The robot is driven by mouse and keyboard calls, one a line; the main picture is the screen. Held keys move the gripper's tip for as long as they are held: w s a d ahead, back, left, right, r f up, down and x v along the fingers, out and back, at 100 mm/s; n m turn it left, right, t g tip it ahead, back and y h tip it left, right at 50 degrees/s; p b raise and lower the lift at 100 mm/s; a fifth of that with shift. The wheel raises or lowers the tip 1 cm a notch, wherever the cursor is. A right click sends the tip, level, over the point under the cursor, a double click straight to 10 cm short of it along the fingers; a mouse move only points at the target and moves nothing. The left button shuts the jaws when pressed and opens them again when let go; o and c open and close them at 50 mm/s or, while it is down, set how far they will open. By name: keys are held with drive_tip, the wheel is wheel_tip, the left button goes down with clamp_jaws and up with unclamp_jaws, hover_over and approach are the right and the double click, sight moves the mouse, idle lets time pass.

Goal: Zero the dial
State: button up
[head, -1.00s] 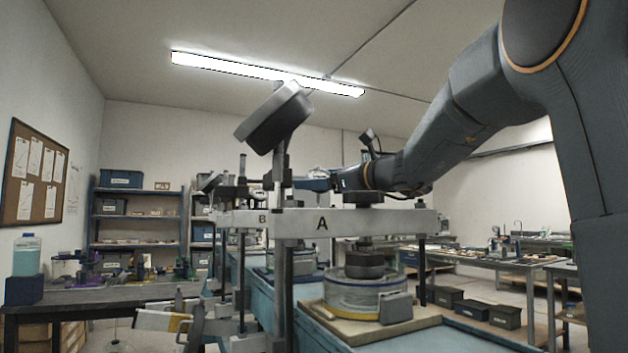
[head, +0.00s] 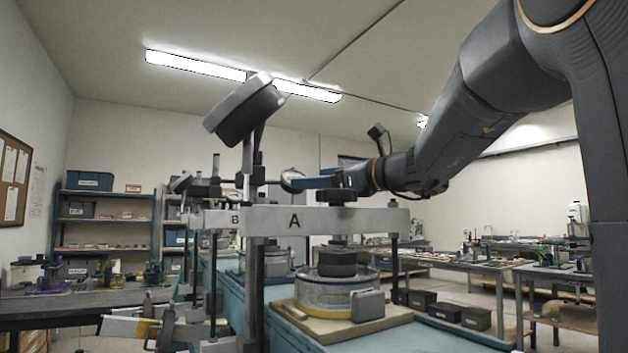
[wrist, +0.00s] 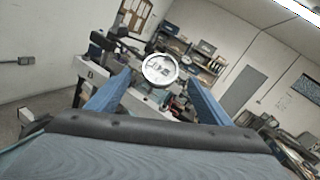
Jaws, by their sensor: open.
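A small round dial (head: 292,180) with a pale face stands above the crossbeam of the press marked A (head: 350,219). In the wrist view the dial (wrist: 160,69) shows its white face with dark marks, too small to read, between my two blue fingers. My gripper (head: 310,183) is open and reaches in from the right at the dial's height, with its tips close to the dial's right side. In the wrist view my gripper (wrist: 158,78) has a visible gap between each finger and the dial. I cannot tell how far the dial lies beyond the tips.
A tilted grey box on a post (head: 243,110) rises left of the dial. A dark round knob (head: 336,196) sits on the beam just under my gripper. A glass-walled vessel (head: 335,292) stands below the beam. A similar press marked B is behind. Shelves (head: 107,220) stand at the back left.

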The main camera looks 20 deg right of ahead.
drive_tip(key=shift+r, duration=0.1)
wheel_tip(320, 180, up, 9)
drive_tip(key=s+p, duration=0.2)
drive_tip(key=p, duration=0.7)
drive_tip(key=shift+s, duration=0.25)
drive_tip(key=shift+s+r+p, duration=0.1)
drive_tip(key=shift+r+p, duration=0.2)
drive_tip(key=shift+p, duration=0.1)
